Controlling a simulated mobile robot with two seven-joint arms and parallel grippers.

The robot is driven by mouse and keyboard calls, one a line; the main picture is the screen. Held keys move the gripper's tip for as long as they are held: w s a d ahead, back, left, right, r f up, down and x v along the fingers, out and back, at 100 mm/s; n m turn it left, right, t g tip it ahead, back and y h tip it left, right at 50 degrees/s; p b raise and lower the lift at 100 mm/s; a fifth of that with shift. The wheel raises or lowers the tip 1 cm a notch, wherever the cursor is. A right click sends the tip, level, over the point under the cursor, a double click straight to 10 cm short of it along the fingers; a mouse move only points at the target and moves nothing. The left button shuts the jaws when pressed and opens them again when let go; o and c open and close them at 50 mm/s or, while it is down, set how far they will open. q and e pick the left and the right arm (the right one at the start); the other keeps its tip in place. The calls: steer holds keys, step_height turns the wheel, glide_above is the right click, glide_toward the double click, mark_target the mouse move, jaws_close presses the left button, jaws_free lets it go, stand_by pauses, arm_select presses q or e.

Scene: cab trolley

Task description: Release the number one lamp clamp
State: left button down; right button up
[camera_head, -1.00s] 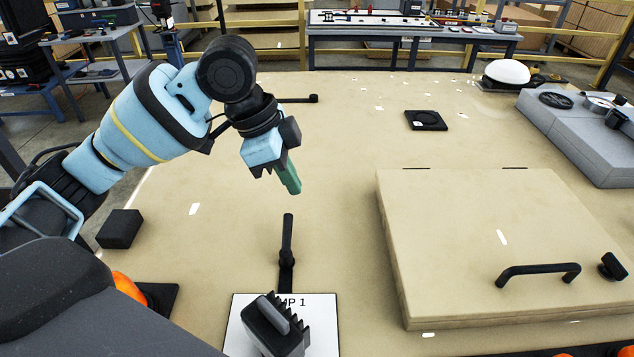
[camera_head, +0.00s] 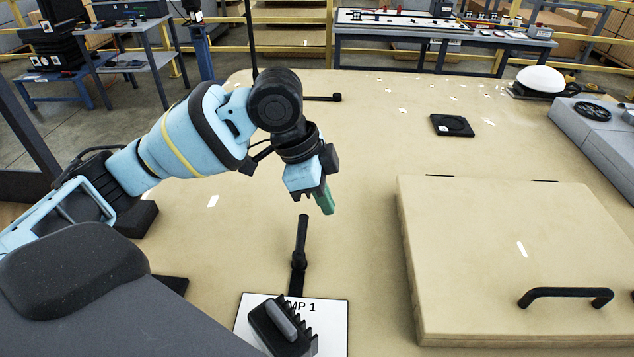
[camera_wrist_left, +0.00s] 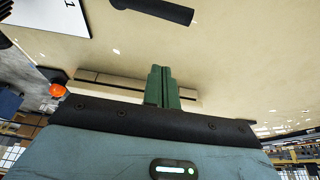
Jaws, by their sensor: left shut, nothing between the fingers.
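The number one lamp clamp is a black ribbed block (camera_head: 283,325) with a grey bar on top, on a white plate (camera_head: 334,318) whose lettering is partly hidden and ends in "MP 1". A black lever handle (camera_head: 301,240) rises just behind the plate. My left gripper (camera_head: 327,203) has green fingers, shut and empty, above and slightly right of the lever's upper end, apart from it. In the left wrist view the shut green fingers (camera_wrist_left: 161,87) point away from the camera. The lever (camera_wrist_left: 155,10) and the plate (camera_wrist_left: 45,12) show at the top there. My right gripper is not in view.
A large tan hatch (camera_head: 500,220) with a black handle (camera_head: 566,293) lies to the right. A black square pad (camera_head: 452,125) lies farther back. A grey unit (camera_head: 600,130) stands at the right edge. The tan surface around the lever is mostly clear.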

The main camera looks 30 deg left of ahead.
mark_target(301, 239)
arm_select(q)
steer(key=x, duration=0.3)
steer(key=shift+d+f, duration=0.1)
steer(key=shift+f, duration=0.25)
steer(key=shift+s+a+f, duration=0.15)
steer(key=shift+s+a, duration=0.1)
steer(key=shift+a, duration=0.35)
steer(key=shift+s+a+f, duration=0.2)
steer(key=shift+a, duration=0.4)
steer(key=shift+s+a+f, duration=0.15)
steer(key=shift+s+a, duration=0.1)
steer(key=shift+a, duration=0.25)
steer(key=shift+w, duration=0.2)
